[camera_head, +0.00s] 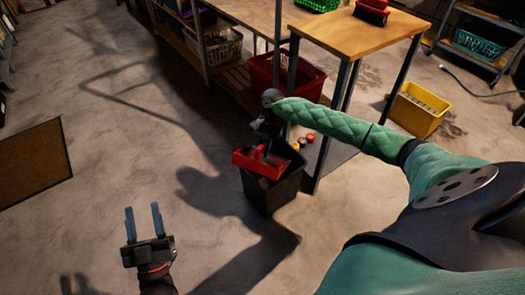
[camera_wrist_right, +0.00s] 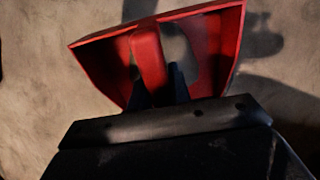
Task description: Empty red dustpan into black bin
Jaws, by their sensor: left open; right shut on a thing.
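The red dustpan (camera_head: 257,162) is over the open top of the black bin (camera_head: 272,188) in the head view. My right gripper (camera_head: 266,148) is shut on its handle from above. In the right wrist view the dustpan (camera_wrist_right: 190,50) is tilted, and the fingers of my right gripper (camera_wrist_right: 165,85) are on its red handle. The pan's contents and the inside of the bin cannot be made out. My left gripper (camera_head: 145,222) is open and empty above the floor at the lower left.
A wooden table (camera_head: 355,33) with metal legs stands behind the bin. A red crate (camera_head: 310,85), small colored round items (camera_head: 303,140) and a yellow bin (camera_head: 418,108) are nearby. A brown board (camera_head: 35,163) is at the left. The floor between is clear.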

